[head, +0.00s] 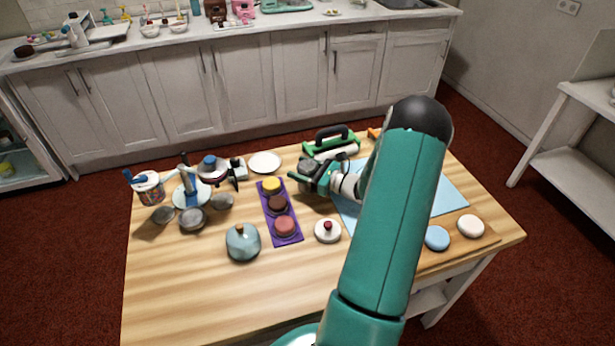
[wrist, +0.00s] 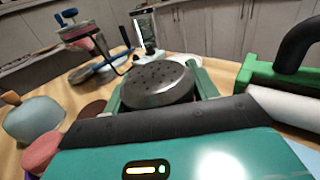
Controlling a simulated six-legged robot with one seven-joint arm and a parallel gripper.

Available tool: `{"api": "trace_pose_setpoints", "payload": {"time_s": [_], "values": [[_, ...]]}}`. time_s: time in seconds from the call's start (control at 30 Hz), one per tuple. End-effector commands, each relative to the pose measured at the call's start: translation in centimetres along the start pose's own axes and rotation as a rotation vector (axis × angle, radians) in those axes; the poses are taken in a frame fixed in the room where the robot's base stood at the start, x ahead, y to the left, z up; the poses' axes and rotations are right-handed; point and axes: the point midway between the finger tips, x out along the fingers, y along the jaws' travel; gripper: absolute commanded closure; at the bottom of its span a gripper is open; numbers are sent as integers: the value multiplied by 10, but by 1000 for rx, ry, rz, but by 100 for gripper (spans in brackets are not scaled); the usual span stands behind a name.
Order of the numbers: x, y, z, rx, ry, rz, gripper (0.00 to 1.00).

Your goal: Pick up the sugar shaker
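The sugar shaker shows in the wrist view as a dark grey, perforated domed lid (wrist: 157,84) between my fingers. Its body below the lid is mostly hidden. My gripper (wrist: 160,88) has one green finger close along each side of the lid. I cannot tell if both fingers press on it. In the head view my gripper (head: 308,178) is low over the table, right of the purple mat, and the shaker there is small and mostly hidden by it.
A green caddy with a black handle (head: 332,142) and a white roll stands just behind my gripper. The purple mat (head: 289,240) holds several round cakes. A blue-grey domed pot (head: 243,243) and a white lidded dish (head: 327,231) stand in front. The table's front left is clear.

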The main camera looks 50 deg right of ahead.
Motion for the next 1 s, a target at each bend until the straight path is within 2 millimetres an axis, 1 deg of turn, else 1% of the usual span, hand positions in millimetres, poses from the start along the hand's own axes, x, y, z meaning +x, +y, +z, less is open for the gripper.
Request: {"api": "trace_pose_setpoints", "payload": {"time_s": [0.03, 0.1, 0.33, 0.47, 0.57, 0.7, 1.0], "values": [[0, 0, 0, 0, 0, 0, 62], [0, 0, 1, -1, -1, 0, 72], [0, 0, 1, -1, -1, 0, 72], [0, 0, 6, -1, -1, 0, 72], [0, 0, 14, -3, -1, 0, 72], [0, 0, 34, -4, -1, 0, 72], [-27, 25, 75, -3, 0, -2, 72]]}}
